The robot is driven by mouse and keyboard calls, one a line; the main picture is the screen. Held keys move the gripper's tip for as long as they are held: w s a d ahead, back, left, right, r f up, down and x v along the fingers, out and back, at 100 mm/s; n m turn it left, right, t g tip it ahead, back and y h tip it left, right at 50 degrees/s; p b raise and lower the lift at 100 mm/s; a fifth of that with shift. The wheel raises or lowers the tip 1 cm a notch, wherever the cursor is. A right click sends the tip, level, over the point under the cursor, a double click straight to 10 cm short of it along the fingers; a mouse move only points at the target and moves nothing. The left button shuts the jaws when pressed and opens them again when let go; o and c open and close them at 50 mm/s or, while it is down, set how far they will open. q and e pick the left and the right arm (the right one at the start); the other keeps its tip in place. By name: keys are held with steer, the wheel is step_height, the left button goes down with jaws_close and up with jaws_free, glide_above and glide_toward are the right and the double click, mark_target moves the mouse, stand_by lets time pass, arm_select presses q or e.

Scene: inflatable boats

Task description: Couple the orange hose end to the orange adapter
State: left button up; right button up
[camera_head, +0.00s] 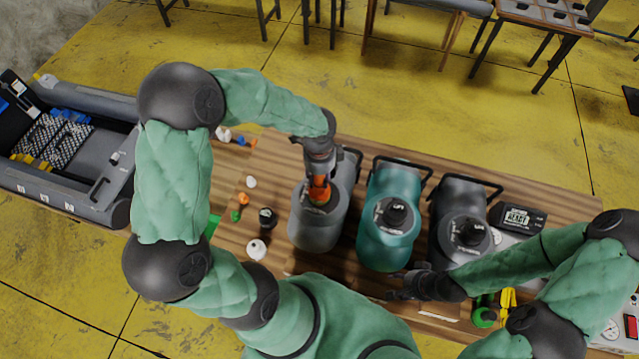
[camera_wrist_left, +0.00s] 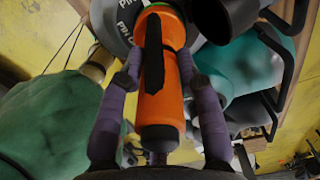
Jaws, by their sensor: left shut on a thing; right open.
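My left gripper (camera_head: 318,178) points down at the top of the left grey canister (camera_head: 312,228). It is shut on an orange cylindrical piece (camera_head: 319,191) with a black strip along it. In the left wrist view the orange piece (camera_wrist_left: 160,95) lies between my purple fingers (camera_wrist_left: 160,105), its far end against the canister top. I cannot tell whether it is the hose end or the adapter; no hose shows clearly. A small orange part (camera_head: 243,198) lies on the table left of the canister. My right gripper (camera_head: 392,287) is open and empty, low in front of the teal canister.
A teal canister (camera_head: 378,247) and a dark grey canister (camera_head: 455,210) stand to the right on the wooden table (camera_head: 232,175). Small caps and fittings lie at the table's left. Yellow-green parts (camera_head: 507,300) lie near my right forearm. A grey boat (camera_head: 85,190) is at far left.

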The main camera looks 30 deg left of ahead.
arm_select(q)
steer(key=shift+f+b, duration=0.35)
steer(key=shift+f, duration=0.1)
stand_by(0.4)
steer(key=o, duration=1.2)
step_height(320, 180, up, 12)
steer(key=shift+r, duration=0.1)
